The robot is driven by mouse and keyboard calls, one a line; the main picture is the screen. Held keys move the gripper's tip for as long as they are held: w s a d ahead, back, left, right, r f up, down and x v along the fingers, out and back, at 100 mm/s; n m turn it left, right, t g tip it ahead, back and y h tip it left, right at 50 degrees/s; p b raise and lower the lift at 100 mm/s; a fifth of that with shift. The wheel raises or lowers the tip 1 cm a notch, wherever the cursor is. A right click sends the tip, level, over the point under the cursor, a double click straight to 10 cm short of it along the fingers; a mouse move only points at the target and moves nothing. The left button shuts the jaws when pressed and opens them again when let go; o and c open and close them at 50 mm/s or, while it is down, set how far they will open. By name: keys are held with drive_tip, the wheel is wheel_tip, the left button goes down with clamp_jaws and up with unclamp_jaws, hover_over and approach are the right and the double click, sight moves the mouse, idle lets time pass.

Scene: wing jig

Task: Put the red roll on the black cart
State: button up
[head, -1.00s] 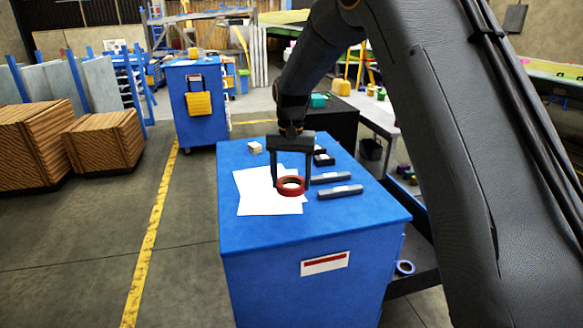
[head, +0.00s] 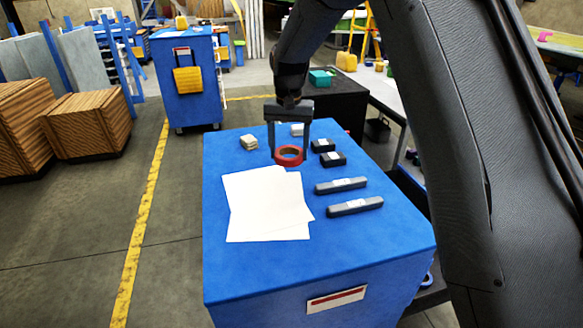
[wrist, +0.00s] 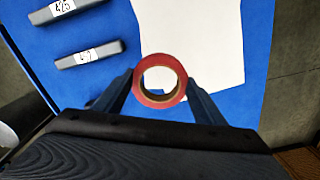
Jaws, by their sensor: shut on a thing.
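The red roll (head: 289,161) is a ring held between the two fingers of my gripper (head: 288,152), above the blue cabinet top. The wrist view shows the red roll (wrist: 141,92) gripped at its left and right sides, with its hole facing the camera. My gripper (wrist: 159,82) is shut on it. The black cart (head: 351,101) stands behind the blue cabinet, right of my gripper in the head view, with a teal box (head: 321,78) on its top. Part of the cart is hidden behind the cabinet and my arm.
The blue cabinet (head: 270,268) bears white papers (head: 265,205), two long grey cases (head: 341,185), two small black boxes (head: 333,159) and small pale blocks (head: 249,142). A white table (head: 391,100) stands right of the cart. Another blue cabinet (head: 201,104) stands behind, left.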

sight(290, 186)
wheel_tip(290, 186, down, 10)
drive_tip(key=p, duration=0.3)
drive_tip(key=shift+d+r, duration=0.1)
drive_tip(key=shift+r, duration=0.15)
drive_tip(key=shift+f, duration=0.15)
drive_tip(key=o, duration=1)
drive_tip(key=shift+o, duration=0.2)
